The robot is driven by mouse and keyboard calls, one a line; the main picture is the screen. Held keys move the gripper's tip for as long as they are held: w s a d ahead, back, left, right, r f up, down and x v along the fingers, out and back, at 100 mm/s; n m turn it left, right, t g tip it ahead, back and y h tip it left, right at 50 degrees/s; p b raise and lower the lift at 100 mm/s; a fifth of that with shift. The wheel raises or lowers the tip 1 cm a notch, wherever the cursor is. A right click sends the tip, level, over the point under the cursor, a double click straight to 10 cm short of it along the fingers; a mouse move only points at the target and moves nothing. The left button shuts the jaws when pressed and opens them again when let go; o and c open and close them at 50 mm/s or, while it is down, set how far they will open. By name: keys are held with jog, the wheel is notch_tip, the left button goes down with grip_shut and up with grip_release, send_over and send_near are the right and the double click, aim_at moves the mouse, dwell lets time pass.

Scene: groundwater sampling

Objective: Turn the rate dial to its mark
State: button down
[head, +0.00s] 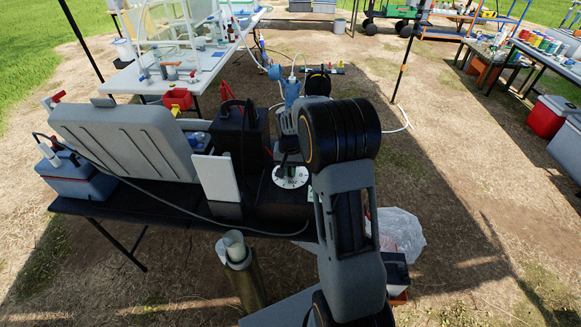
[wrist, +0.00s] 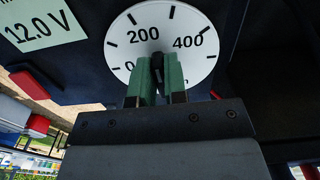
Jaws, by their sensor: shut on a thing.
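The rate dial (wrist: 185,22) has a round white face with black ticks and the numbers 0, 200 and 400, seen in the wrist view. Its black knob (wrist: 154,36) stands at the middle of the face, its tip between 200 and 400. My gripper (wrist: 158,75) has green-padded fingers shut on the knob; they hide the lower face. In the head view the dial (head: 290,177) lies on top of a dark box on the black table, with my gripper (head: 288,160) over it. I cannot make out a separate target mark.
A pale label reading 12.0 V (wrist: 42,22) is beside the dial. A grey case (head: 125,140), a white panel (head: 215,177) and a black battery-like box (head: 240,130) crowd the table left of my arm. A grey cable (head: 200,215) runs along the table's front. A pipe (head: 240,262) stands in front.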

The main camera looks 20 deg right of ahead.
jog(key=n, duration=0.5)
jog(key=shift+d+n, duration=0.25)
jog(key=shift+n, duration=0.15)
jog(key=n, duration=0.4)
jog(key=shift+d+n+p, duration=0.15)
jog(key=shift+n+p, duration=0.15)
jog(key=shift+n, duration=0.1)
jog(key=c, duration=1.1)
grip_release()
notch_tip(320, 180, up, 14)
jog(key=shift+f, duration=0.1)
jog(key=s+a+m+t, duration=0.1)
jog(key=s+a, duration=0.2)
jog(key=s, duration=0.4)
jog(key=s+a+m+t+p, duration=0.1)
jog(key=s+a+m, duration=0.1)
jog(key=s, duration=0.5)
jog(key=s+a+m+t, duration=0.1)
jog(key=s+a+m, duration=0.1)
jog(key=s+a, duration=0.2)
jog(key=shift+s+a+r+t, duration=0.1)
jog(key=shift+s+t, duration=0.05)
jog(key=shift+s, duration=0.7)
jog(key=shift+s+a+r+t, duration=0.1)
jog(key=shift+s+t, duration=0.05)
jog(key=shift+s, duration=0.65)
